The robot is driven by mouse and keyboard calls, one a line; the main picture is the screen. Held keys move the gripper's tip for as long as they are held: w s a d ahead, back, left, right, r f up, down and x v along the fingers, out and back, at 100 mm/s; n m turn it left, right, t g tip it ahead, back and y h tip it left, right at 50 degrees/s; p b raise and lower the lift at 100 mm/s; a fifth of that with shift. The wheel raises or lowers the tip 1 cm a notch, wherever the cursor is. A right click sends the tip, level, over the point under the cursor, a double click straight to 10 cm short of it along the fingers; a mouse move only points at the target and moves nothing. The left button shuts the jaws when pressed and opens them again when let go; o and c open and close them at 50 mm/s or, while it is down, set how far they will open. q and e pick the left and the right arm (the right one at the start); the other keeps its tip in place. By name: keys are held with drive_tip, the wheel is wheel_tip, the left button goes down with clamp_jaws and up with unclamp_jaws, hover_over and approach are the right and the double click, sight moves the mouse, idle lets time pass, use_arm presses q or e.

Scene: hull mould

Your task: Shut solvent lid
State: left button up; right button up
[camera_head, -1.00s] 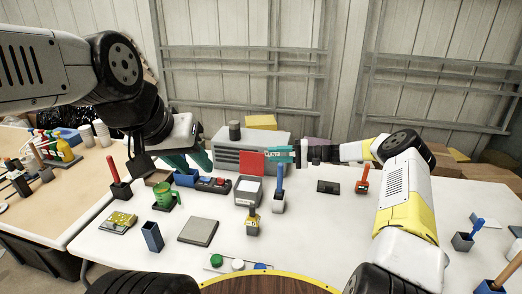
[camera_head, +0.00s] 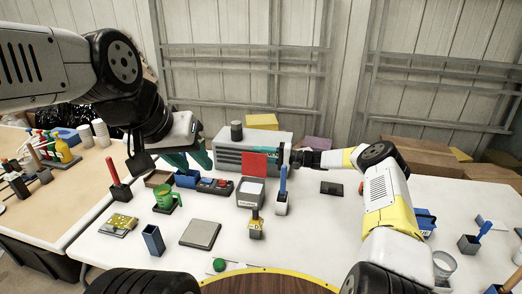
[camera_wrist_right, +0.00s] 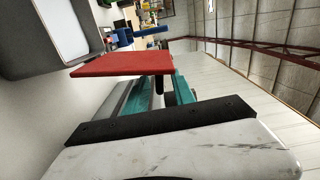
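The solvent box (camera_head: 250,192) is a grey container with a pale top, standing mid-table. Its red lid (camera_head: 254,165) stands up at the rear edge, open. The lid also shows large in the right wrist view (camera_wrist_right: 122,64). My right gripper (camera_head: 268,153) reaches in from the right, its teal fingers by the lid's upper edge, partly hidden behind it. In the wrist view the fingers (camera_wrist_right: 160,92) lie close together beside the lid with nothing held; contact is unclear. My left gripper (camera_head: 190,158) hangs open and empty at the left, above the table's back part.
A grey machine (camera_head: 228,150) stands behind the lid. A blue-handled brush in a holder (camera_head: 282,205) stands just right of the box. The table's middle right is mostly clear.

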drive_tip(key=shift+c, duration=0.2)
clamp_jaws()
drive_tip(key=shift+s+f, duration=0.1)
drive_tip(key=shift+f, duration=0.1)
idle(1.0)
